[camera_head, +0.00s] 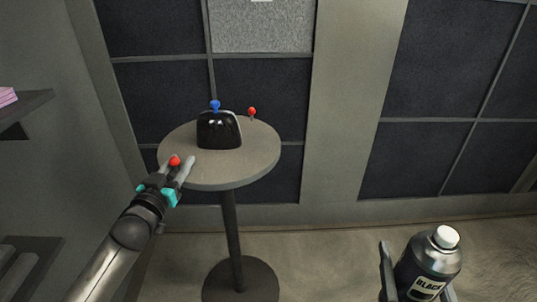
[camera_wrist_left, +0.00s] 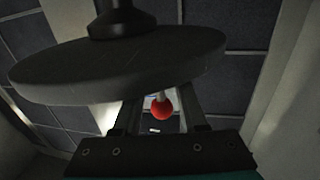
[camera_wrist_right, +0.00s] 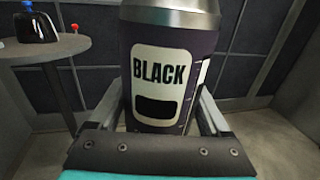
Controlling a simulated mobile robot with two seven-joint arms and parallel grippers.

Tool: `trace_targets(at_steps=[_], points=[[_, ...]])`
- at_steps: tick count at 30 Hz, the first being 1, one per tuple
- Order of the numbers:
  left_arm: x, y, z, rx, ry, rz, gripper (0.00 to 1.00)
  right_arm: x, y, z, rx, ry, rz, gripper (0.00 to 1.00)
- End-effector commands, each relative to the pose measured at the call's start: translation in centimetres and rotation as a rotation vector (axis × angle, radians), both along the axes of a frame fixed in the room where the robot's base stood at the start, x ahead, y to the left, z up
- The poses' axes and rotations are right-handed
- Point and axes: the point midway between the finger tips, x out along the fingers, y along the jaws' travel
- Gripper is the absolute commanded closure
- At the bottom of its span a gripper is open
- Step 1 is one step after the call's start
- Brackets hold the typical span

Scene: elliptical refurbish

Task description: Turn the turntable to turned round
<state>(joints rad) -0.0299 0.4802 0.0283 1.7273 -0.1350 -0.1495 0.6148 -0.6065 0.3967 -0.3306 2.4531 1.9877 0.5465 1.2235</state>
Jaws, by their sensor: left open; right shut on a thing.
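The turntable (camera_head: 245,170) is a round grey top on a dark pole with a round foot. A red knob (camera_head: 174,161) stands at its near left edge, and a second red knob (camera_head: 252,111) stands at its far right. My left gripper (camera_head: 178,166) is open, with its fingers on either side of the near red knob. The left wrist view shows this knob (camera_wrist_left: 162,109) between the fingers, in front of the turntable's rim (camera_wrist_left: 120,75); contact cannot be told. My right gripper (camera_head: 418,280) is shut on a dark bottle (camera_wrist_right: 170,70) labelled BLACK, with a white cap, held upright right of the turntable.
A glossy black object (camera_head: 219,130) stands on the turntable, with a blue knob (camera_head: 215,105) showing above it. A shelf (camera_head: 22,105) with pink items is at the left. Dark panelled wall (camera_head: 270,90) stands close behind. Floor (camera_head: 330,250) between turntable and bottle is clear.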

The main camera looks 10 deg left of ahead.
Motion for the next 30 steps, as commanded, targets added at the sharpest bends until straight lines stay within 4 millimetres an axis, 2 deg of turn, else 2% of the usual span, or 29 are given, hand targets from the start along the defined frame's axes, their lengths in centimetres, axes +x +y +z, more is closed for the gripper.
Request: trace_targets(at_steps=[6,16,27,30], points=[[1.31,0.06,0.02,0.001,0.0,0.0,0.58,0.02,0.0,-0.26,0.0,-0.004,0.0,0.86],[1.48,0.08,0.05,0.001,0.0,0.0,0.58,0.02,0.0,-0.26,0.0,-0.003,0.0,0.86],[1.46,0.07,0.05,0.001,0.0,0.0,1.0,0.02,0.0,-0.27,0.0,-0.003,0.0,0.86],[1.46,0.06,0.05,0.001,0.0,0.0,1.0,0.02,0.0,-0.27,0.0,-0.003,0.0,0.86]])
